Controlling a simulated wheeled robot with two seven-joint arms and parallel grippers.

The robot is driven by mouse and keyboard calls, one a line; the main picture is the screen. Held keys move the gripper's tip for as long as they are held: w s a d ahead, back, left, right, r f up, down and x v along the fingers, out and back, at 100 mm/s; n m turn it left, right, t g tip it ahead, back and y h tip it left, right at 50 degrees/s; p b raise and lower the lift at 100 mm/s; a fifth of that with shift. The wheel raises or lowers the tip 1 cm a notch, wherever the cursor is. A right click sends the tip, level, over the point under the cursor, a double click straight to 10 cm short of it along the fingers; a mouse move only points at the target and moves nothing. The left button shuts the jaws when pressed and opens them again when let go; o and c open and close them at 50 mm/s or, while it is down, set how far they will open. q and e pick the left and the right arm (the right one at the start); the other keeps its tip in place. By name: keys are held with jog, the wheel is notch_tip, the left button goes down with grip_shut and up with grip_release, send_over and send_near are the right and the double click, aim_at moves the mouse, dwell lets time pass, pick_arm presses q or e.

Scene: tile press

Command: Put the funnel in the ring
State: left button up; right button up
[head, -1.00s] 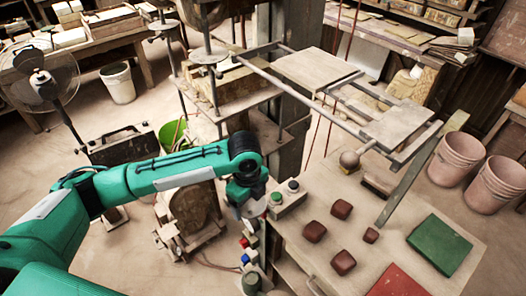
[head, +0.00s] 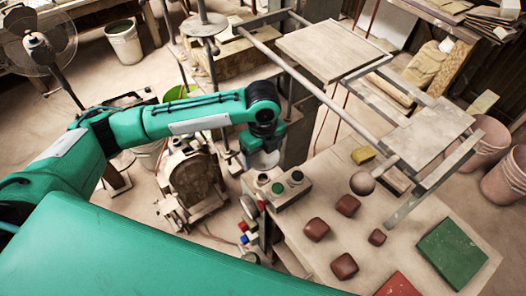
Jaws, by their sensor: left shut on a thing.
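My left gripper (head: 264,160) hangs from the teal wrist, pointing down behind the small button box at the near left corner of the bench. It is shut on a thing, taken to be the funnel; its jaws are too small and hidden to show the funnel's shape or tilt. I cannot make out the ring in this view. My right gripper is not in view.
The button box (head: 283,188) stands close to the gripper. Several dark red-brown blocks (head: 347,205), a green tile (head: 452,253) and a red tile (head: 397,286) lie on the bench. The press's metal rails (head: 305,82) and a ball knob (head: 362,183) stand above it.

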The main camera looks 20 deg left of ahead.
aim_at(263, 164)
pick_arm(q)
notch_tip(263, 164, down, 2)
jog(key=shift+f+b, duration=0.2)
jog(key=shift+b, duration=0.8)
jog(key=shift+f+b, duration=0.55)
jog(key=shift+b, duration=0.1)
jog(key=shift+f, duration=1.5)
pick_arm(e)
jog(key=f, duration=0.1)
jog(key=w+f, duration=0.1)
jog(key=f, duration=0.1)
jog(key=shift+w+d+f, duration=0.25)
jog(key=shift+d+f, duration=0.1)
pick_arm(q)
jog(key=o, duration=1)
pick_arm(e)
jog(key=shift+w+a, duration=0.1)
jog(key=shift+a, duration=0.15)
